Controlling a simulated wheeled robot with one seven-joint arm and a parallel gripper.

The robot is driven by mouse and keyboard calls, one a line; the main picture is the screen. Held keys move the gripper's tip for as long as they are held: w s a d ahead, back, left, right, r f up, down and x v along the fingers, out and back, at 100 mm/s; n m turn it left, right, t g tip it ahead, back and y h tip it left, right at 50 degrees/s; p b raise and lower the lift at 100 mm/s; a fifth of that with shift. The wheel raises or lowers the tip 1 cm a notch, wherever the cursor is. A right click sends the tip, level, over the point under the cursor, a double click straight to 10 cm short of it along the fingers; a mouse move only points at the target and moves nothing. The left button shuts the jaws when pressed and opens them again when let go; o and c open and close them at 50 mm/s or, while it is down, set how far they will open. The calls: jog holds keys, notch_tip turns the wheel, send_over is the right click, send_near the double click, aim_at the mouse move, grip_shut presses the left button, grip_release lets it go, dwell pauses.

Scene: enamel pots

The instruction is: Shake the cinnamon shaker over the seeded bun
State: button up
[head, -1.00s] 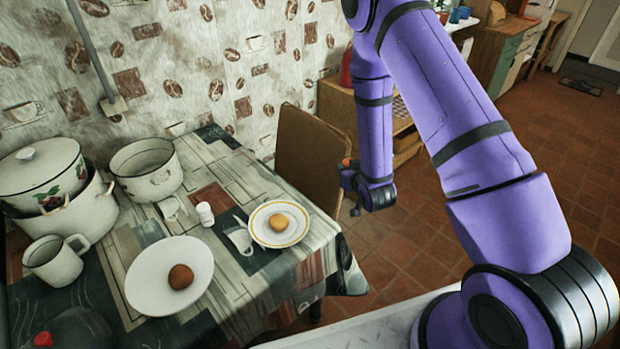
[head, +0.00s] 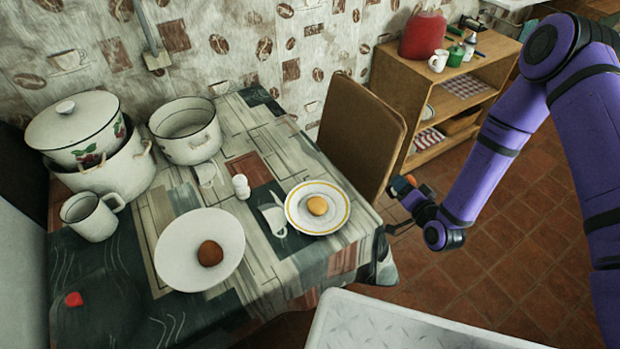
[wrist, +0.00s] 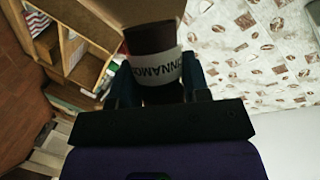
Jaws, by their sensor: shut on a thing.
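My gripper (head: 408,194) is shut on the cinnamon shaker, beyond the table's right side near the chair. In the wrist view, the shaker (wrist: 153,50) has a dark body and a white band with dark lettering, held between my two fingers. In the head view it is small and partly hidden. Two buns are on the table: a golden one (head: 317,205) on a yellow-rimmed plate (head: 336,221), and a dark brown one (head: 210,253) on a plain white plate (head: 178,257). I cannot make out seeds on either. My gripper is apart from both, closer to the golden bun.
A white shaker (head: 241,187) stands between the plates. Pots (head: 187,133) and a mug (head: 92,215) stand at the table's left and back. A chair (head: 358,130) stands at the table's far right side. A shelf unit (head: 440,88) is behind it.

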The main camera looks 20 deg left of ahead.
jog(key=s+a+m+y, duration=0.1)
jog(key=a+y, duration=0.1)
jog(key=a, duration=0.2)
jog(key=s+a+m+g+y, duration=0.1)
jog(key=s+a+m+y, duration=0.1)
jog(key=a, duration=0.2)
jog(key=s+a+m+y, duration=0.1)
jog(key=s+a+y, duration=0.1)
jog(key=a, duration=0.2)
jog(key=shift+s+a+r+m+g, duration=0.25)
jog(key=shift+a+r+m+g, duration=0.05)
jog(key=shift+m, duration=0.1)
jog(key=s+a+r+m+g+y, duration=0.2)
jog(key=s+a+r+m+y, duration=0.3)
jog(key=a, duration=0.6)
jog(key=n+h, duration=0.1)
send_over(317, 205)
jog(key=s+a, duration=0.1)
jog(key=a, duration=0.1)
jog(key=shift+g, duration=0.3)
jog(key=shift+s+f, duration=0.15)
jog(key=shift+f, duration=2.2)
